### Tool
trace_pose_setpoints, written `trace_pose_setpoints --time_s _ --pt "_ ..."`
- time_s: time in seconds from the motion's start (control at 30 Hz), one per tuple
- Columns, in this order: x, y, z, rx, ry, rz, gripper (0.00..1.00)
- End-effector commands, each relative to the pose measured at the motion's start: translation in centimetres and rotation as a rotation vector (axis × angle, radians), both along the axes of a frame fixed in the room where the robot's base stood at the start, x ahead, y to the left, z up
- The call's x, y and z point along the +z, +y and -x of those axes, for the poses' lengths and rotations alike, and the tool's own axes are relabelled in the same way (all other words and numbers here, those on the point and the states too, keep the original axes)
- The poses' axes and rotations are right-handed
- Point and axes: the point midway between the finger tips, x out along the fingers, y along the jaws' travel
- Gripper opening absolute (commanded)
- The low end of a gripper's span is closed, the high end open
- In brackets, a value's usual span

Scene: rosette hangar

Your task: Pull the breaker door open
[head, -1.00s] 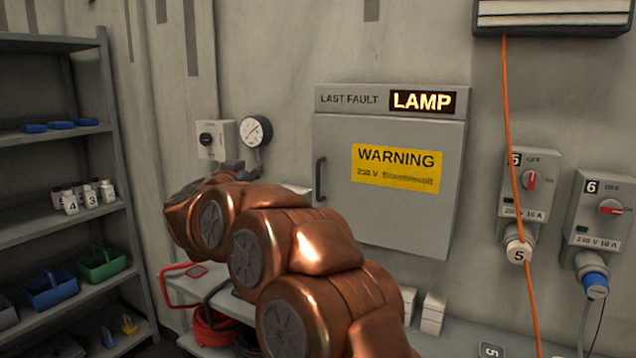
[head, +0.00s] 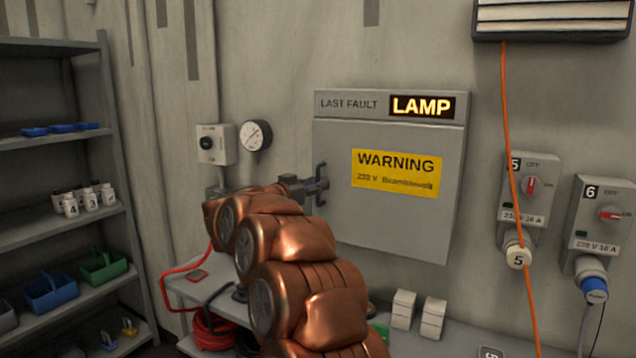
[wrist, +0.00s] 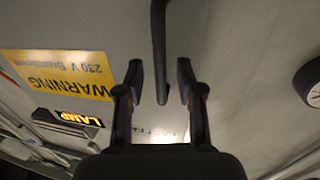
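The grey breaker door (head: 390,225) is shut on its wall box, with a yellow WARNING label on it. It also shows upside down in the wrist view (wrist: 115,35). Its dark bar handle (head: 321,172) is at the door's left edge; in the wrist view the handle (wrist: 159,45) runs down between my two fingers. My gripper (head: 312,186) is at the handle in the head view. In the wrist view my gripper (wrist: 161,85) is open, with a gap on each side of the handle. I cannot tell how deep the handle sits between the fingers.
A pressure gauge (head: 256,135) and a switch box (head: 215,144) are left of the door. Breaker switches (head: 529,188) and an orange cable (head: 510,130) are on the right. A bench (head: 460,346) with white blocks (head: 403,309) is below. Shelves (head: 55,232) stand at left.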

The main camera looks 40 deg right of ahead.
Motion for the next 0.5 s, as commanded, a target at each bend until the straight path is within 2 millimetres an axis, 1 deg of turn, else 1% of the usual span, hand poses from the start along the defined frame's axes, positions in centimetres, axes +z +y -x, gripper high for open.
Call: trace_pose_setpoints --time_s 0.03,0.2,0.47,0.5 --pt "0.04 -0.53 -0.02 -0.002 0.001 0.0 0.37" --pt "-0.03 -1.29 -0.16 0.001 0.001 0.0 0.37" --pt "-0.05 -1.34 -0.2 0.003 0.001 0.0 0.37" --pt "-0.05 -1.34 -0.2 0.003 0.001 0.0 0.33"
